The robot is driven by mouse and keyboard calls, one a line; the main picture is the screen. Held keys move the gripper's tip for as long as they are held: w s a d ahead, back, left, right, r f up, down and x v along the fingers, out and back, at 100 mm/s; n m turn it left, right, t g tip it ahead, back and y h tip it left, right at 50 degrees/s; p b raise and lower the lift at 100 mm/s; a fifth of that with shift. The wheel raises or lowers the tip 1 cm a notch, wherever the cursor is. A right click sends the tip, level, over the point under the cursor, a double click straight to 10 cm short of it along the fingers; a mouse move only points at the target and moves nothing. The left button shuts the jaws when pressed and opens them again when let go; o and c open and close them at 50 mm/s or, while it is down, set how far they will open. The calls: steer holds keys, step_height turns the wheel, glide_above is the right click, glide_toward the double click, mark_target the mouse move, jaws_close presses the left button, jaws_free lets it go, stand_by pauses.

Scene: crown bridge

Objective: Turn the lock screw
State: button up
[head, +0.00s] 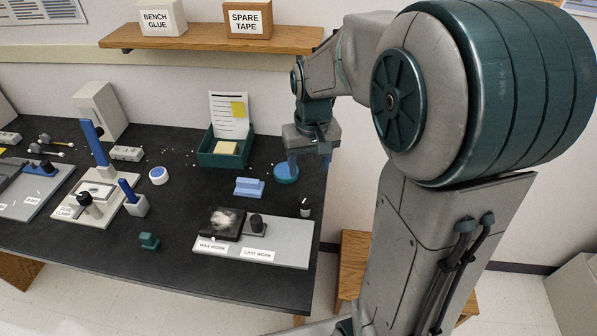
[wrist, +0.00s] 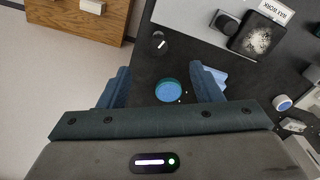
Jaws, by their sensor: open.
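My gripper (head: 309,161) is open and empty above the right end of the dark bench. In the wrist view, its two blue fingers (wrist: 161,70) point down with a gap between them. A small dark knob with a white line (head: 305,207) stands near the bench's right edge; it also shows in the wrist view (wrist: 158,43), beyond the fingertips. A black-topped knob (head: 84,199) sits on the white clamp plate (head: 120,207) at left. No label marks either as the lock screw, so I cannot tell which it is.
A grey work plate (head: 290,235) holds a dark tray and black cylinder. A green box (head: 211,158) stands behind.

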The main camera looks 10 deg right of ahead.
mark_target(306, 198)
steer(key=shift+g, duration=0.3)
steer(key=w+f, duration=0.1)
steer(key=f, duration=0.4)
steer(key=w+f, duration=0.1)
steer(key=f, duration=0.4)
steer(key=w+f+p, duration=0.1)
steer(key=f, duration=0.4)
steer(key=shift+w+d+f, duration=0.1)
steer(key=shift+d+f, duration=0.05)
steer(key=shift+f, duration=0.15)
steer(key=c, duration=1)
